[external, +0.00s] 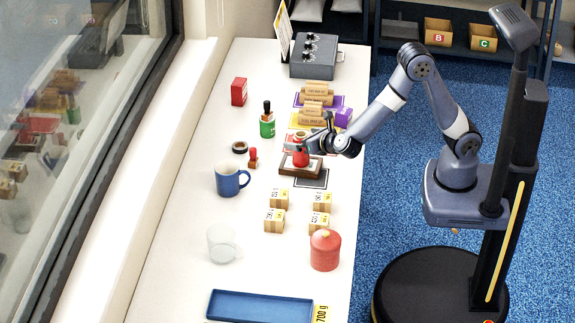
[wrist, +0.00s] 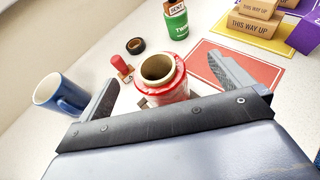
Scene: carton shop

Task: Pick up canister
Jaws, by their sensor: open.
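A red canister with a domed lid and small knob (external: 325,250) stands upright near the front right of the white table. It is not visible in the wrist view. The roll also shows in the external view (external: 300,157).
A blue mug (external: 229,180), a clear mug (external: 221,244), several small cartons (external: 274,220) and a blue tray (external: 260,305) share the table.

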